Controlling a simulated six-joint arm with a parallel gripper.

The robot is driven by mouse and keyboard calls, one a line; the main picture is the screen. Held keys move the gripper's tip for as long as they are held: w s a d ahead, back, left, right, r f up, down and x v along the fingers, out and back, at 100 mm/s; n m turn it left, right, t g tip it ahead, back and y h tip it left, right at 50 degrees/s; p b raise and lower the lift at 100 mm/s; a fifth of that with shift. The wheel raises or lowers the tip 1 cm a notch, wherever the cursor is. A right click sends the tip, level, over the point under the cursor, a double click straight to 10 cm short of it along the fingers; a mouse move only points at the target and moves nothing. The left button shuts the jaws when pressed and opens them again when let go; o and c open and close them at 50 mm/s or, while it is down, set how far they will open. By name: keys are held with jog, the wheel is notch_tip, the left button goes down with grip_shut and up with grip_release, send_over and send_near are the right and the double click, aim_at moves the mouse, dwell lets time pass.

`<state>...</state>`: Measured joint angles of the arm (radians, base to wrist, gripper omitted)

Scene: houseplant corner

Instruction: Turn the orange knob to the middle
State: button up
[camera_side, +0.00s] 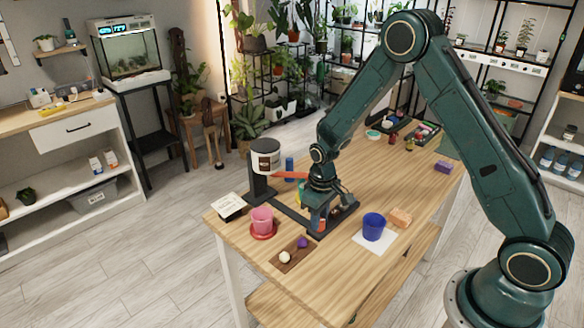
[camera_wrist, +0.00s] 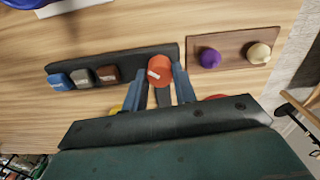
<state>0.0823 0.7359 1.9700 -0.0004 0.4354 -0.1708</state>
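The orange knob (camera_wrist: 160,70) sits on a dark panel (camera_wrist: 125,62), at its right end in the wrist view. A white mark on its top points left and slightly down there. It also shows in the side view (camera_side: 321,225), partly covered by my gripper. My gripper (camera_wrist: 163,87) is over the panel with its two blue fingers apart, one on each side of the knob. I cannot see clear contact between fingers and knob. In the side view my gripper (camera_side: 319,212) points down at the panel.
Blue, grey and brown buttons (camera_wrist: 83,76) share the panel. A brown board (camera_wrist: 232,48) beside it bears a purple and a cream knob. A pink pot (camera_side: 262,219), a blue cup (camera_side: 374,226) and an orange block (camera_side: 400,217) stand nearby. A dispenser-like stand (camera_side: 266,160) rises behind.

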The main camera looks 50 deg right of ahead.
jog(key=shift+c, duration=1.2)
jog(key=shift+m, duration=0.3)
jog(key=m, duration=0.9)
jog(key=o, duration=1)
jog(key=shift+c, duration=0.2)
